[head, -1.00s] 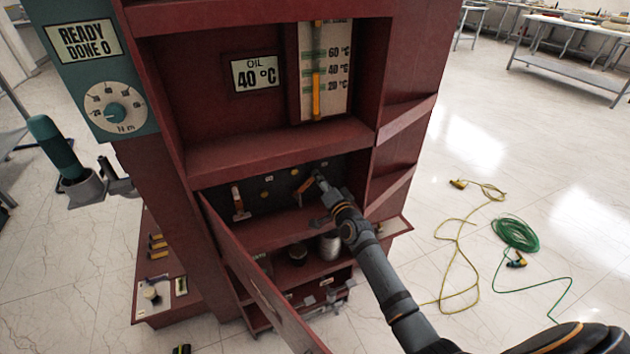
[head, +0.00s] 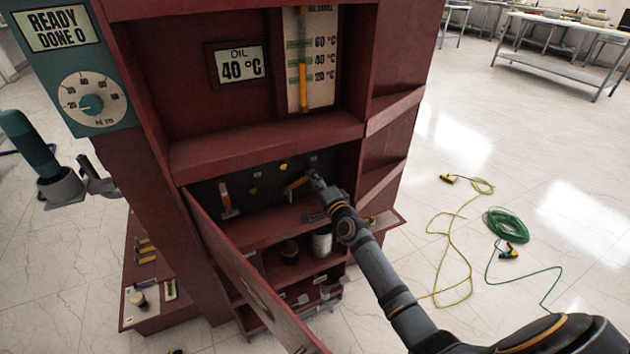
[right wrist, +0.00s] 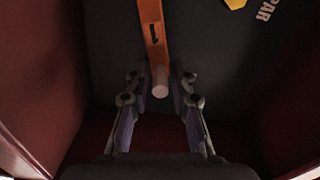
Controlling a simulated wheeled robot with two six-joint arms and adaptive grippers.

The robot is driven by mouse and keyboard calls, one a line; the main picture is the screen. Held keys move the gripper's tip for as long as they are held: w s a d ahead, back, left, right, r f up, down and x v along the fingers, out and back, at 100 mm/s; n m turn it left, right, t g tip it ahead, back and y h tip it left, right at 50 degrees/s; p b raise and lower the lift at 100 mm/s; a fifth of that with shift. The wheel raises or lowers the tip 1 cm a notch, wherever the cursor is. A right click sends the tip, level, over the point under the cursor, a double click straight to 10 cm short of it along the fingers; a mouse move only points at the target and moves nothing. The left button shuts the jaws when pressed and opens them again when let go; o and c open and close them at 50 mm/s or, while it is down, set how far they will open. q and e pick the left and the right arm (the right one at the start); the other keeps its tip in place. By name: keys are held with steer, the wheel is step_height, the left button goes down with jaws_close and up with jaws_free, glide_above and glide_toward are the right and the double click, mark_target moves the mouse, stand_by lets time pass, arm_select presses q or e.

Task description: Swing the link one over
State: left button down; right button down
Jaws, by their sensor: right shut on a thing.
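Two orange links sit on the dark panel inside the low open compartment of the dark red cabinet. One link (head: 228,200) at left hangs nearly upright. The other link (head: 297,185) slants up to the right, toward my right gripper (head: 317,184). In the right wrist view, that orange link (right wrist: 152,35) runs down to a pale round peg (right wrist: 160,84) at its end. My right gripper (right wrist: 160,98) is shut on this peg, one finger on each side. I cannot read which link is numbered one. My left gripper is not clearly in view.
The cabinet door (head: 250,270) stands open at the front left. A yellow stud (right wrist: 235,3) is near the link. Yellow and green cables (head: 512,226) lie on the floor at right.

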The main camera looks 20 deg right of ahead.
steer(key=c, duration=1.3)
jaws_free()
steer(key=shift+c, duration=0.2)
arm_select(q)
steer(key=shift+s, duration=0.15)
arm_select(e)
steer(key=s, duration=0.7)
steer(key=shift+s, duration=0.25)
